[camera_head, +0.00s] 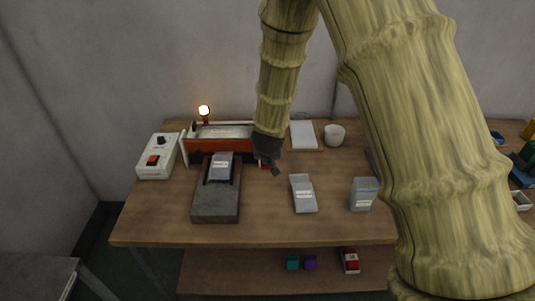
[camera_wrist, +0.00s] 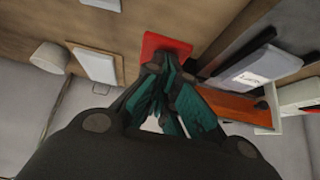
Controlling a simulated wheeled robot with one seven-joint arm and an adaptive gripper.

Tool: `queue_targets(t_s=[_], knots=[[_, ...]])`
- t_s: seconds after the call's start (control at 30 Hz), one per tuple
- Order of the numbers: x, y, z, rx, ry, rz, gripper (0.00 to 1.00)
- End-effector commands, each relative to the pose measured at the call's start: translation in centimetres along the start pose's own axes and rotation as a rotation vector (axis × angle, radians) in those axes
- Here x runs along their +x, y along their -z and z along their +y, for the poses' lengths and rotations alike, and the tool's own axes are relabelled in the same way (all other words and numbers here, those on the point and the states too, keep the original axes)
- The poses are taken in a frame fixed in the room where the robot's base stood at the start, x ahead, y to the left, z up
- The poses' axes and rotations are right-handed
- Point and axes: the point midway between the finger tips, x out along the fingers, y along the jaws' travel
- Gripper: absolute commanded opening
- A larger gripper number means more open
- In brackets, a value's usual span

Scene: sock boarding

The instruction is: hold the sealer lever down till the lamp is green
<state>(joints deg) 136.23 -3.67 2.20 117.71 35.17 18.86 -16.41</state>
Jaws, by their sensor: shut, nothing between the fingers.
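The sealer (camera_head: 226,143) is an orange-red machine at the back left of the table. The lamp (camera_head: 204,110) at its rear left glows amber, not green. My gripper (camera_head: 276,171) is shut and empty at the sealer's right end. A red pad (camera_head: 263,164), apparently the lever's end, is partly hidden beside it. In the wrist view the shut fingertips (camera_wrist: 165,62) overlap the red pad (camera_wrist: 165,43); I cannot tell whether they press on it. The sealer's orange body (camera_wrist: 240,107) lies to the right there.
A grey stand (camera_head: 216,204) holds a labelled pouch (camera_head: 221,165) in front of the sealer. A white control box (camera_head: 157,157) with a red switch is at left. Another pouch (camera_head: 303,194), a grey container (camera_head: 363,194), a white cup (camera_head: 334,135) and a board with a white pad (camera_head: 303,134) stand right.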

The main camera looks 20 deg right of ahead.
Motion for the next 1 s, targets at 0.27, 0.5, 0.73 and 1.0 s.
queue_targets(t_s=[0.27, 0.5, 0.73, 1.0], knots=[[0.57, -1.43, 0.03, -0.002, 0.0, -0.021, 0.0], [0.66, -1.79, 0.02, -0.003, 0.0, -0.028, 0.0], [0.68, -1.83, -0.03, -0.003, 0.001, -0.028, 0.0], [0.7, -1.85, -0.06, -0.003, 0.001, -0.028, 0.0]])
